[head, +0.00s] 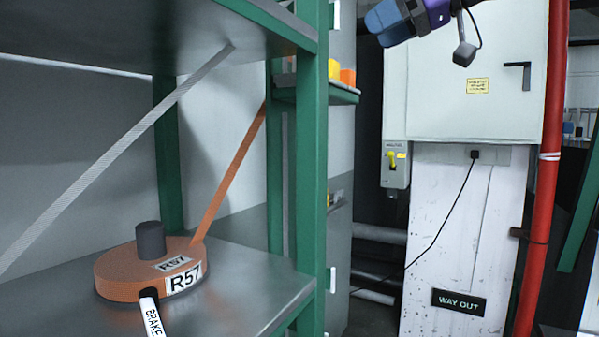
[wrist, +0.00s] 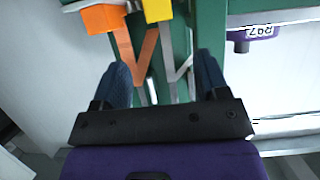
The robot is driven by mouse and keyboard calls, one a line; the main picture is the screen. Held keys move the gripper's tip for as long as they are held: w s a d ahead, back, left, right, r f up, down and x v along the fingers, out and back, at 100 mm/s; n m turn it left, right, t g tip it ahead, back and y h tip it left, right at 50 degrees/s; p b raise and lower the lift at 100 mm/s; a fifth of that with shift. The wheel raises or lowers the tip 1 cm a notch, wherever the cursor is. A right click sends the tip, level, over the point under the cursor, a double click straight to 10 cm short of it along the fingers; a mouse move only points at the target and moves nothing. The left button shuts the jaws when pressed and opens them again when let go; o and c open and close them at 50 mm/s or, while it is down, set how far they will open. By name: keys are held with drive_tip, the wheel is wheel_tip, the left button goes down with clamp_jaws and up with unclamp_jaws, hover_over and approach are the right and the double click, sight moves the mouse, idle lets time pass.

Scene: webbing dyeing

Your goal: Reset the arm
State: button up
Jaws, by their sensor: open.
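My gripper (head: 386,22) shows at the top of the head view, raised in front of a pale wall cabinet. Only part of it is in that frame. In the wrist view my gripper (wrist: 162,65) has its two blue fingers wide apart, with nothing held between them. Beyond the fingers are an orange block (wrist: 103,18) and a yellow block (wrist: 158,8), with an orange strap (wrist: 147,60) running down nearby.
An orange webbing roll (head: 130,272) labelled R57, with a lever marked BRAKE (head: 151,316), sits on a metal shelf (head: 245,270) in a green rack (head: 312,170). A red pipe (head: 545,190) stands at right. A purple labelled item (wrist: 250,42) shows in the wrist view.

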drive_tip(key=d+m+t+h, duration=0.5)
drive_tip(key=d+m+t, duration=0.25)
drive_tip(key=t, duration=0.35)
drive_tip(key=s+d+f+m+g+h, duration=0.1)
drive_tip(key=s+d+f+m+h, duration=0.1)
drive_tip(key=d+f+h, duration=0.3)
drive_tip(key=s+d+f+m+g+h, duration=0.2)
drive_tip(key=d+f+m+h, duration=0.1)
drive_tip(key=f, duration=0.5)
drive_tip(key=s+a+f+g+y, duration=0.1)
drive_tip(key=s+f+g, duration=0.4)
drive_tip(key=s+f, duration=0.3)
drive_tip(key=s+a+f+n+g, duration=0.1)
drive_tip(key=s+f+g, duration=0.4)
drive_tip(key=f, duration=1)
drive_tip(key=s+a, duration=0.1)
drive_tip(key=s, duration=0.2)
drive_tip(key=shift+f+y, duration=0.15)
drive_tip(key=shift+y, duration=0.25)
drive_tip(key=shift+w+d, duration=0.1)
